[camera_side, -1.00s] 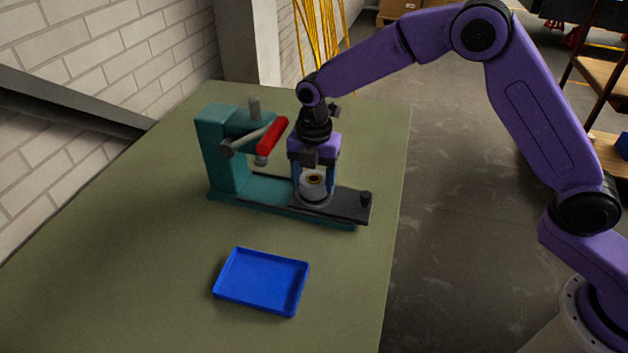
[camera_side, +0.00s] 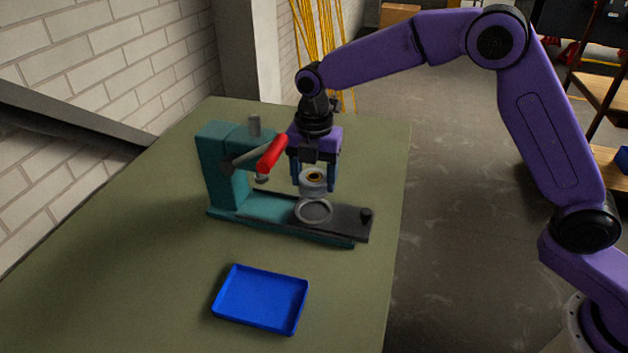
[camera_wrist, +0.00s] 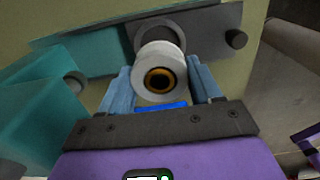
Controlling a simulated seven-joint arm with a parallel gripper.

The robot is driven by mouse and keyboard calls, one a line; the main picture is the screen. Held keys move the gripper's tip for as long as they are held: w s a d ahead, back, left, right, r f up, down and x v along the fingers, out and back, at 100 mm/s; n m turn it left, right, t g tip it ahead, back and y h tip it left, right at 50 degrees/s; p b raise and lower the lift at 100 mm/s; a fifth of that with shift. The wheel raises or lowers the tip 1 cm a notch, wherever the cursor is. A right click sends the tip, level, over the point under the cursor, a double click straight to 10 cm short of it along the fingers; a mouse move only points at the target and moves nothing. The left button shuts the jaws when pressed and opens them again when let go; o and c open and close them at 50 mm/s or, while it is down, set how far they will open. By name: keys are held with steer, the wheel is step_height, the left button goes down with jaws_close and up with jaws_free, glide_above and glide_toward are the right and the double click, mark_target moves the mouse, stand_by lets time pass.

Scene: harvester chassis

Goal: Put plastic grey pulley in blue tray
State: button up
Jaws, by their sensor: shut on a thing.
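The grey-white plastic pulley (camera_side: 313,186) has a brass-coloured bore in its middle. It is held upright between the two blue fingers of my gripper (camera_side: 314,182), a little above the ring seat of the press. In the wrist view the pulley (camera_wrist: 160,68) sits between the fingers of my gripper (camera_wrist: 160,90), which is shut on it. The blue tray (camera_side: 261,299) lies empty on the table, in front of the press. Only a small blue strip, probably the tray, shows under the pulley in the wrist view.
A teal press (camera_side: 222,165) with a red-handled lever (camera_side: 272,153) stands just left of my gripper. Its dark sliding plate (camera_side: 345,221) carries a grey ring (camera_side: 314,211) and a black knob (camera_side: 366,215). The green table (camera_side: 130,260) is clear around the tray.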

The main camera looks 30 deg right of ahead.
steer(key=shift+r, duration=0.4)
steer(key=shift+r, duration=0.1)
